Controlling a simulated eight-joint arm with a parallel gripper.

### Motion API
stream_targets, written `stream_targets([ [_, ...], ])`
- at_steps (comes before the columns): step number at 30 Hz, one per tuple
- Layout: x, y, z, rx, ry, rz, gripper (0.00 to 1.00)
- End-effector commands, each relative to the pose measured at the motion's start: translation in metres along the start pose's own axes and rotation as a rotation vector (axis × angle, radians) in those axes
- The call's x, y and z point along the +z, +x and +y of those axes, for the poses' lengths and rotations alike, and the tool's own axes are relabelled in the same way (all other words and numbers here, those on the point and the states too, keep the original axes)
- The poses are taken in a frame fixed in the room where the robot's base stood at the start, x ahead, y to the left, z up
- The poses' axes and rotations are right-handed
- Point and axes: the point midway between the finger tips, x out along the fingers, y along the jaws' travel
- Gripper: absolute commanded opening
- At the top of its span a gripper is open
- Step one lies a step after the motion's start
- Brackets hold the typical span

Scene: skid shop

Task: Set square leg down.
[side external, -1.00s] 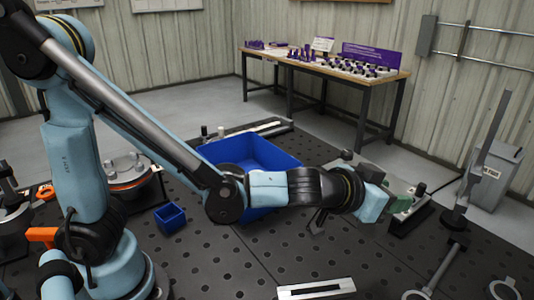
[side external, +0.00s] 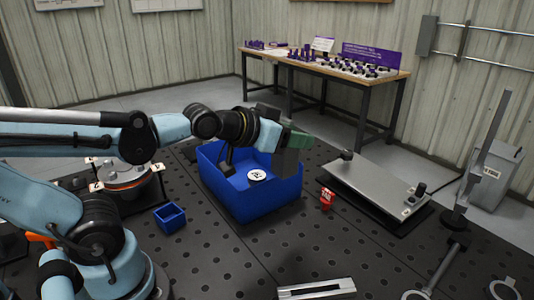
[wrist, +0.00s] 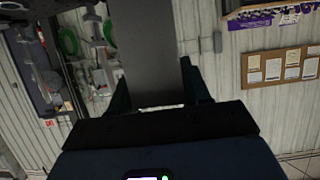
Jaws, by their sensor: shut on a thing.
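My gripper (side external: 292,140) is level, at the right rim of a large blue bin (side external: 265,208) in the side view. It is shut on the square leg (side external: 286,161), a plain dark grey bar whose lower part shows below the fingers, in front of the bin's right side. In the wrist view the leg (wrist: 150,45) runs up the picture between the two dark fingers (wrist: 160,95). The leg looks held clear of the table; the side view does not settle how far it is from the bin wall.
A white round disc (side external: 257,175) lies in the bin. A small red object (side external: 327,198) stands right of it, then a grey plate (side external: 375,187) with dark knobs. A small blue box (side external: 170,217) sits at left. The perforated table (side external: 240,260) is mostly clear in front.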

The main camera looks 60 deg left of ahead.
Motion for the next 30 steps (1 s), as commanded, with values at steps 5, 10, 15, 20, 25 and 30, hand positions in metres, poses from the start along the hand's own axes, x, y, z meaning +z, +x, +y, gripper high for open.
stream_targets([
  [5, 0.025, -0.009, -0.002, -0.003, -0.001, 0.0, 0.12],
  [10, 0.049, -0.015, -0.002, -0.002, -0.001, 0.0, 0.12],
  [15, 0.053, -0.017, -0.002, -0.002, -0.001, 0.001, 0.12],
  [20, 0.053, -0.016, -0.001, -0.001, 0.0, 0.001, 0.12],
  [25, 0.048, -0.011, 0.007, 0.014, 0.006, 0.001, 0.12],
  [30, 0.038, 0.004, 0.029, 0.046, 0.022, 0.001, 0.12],
])
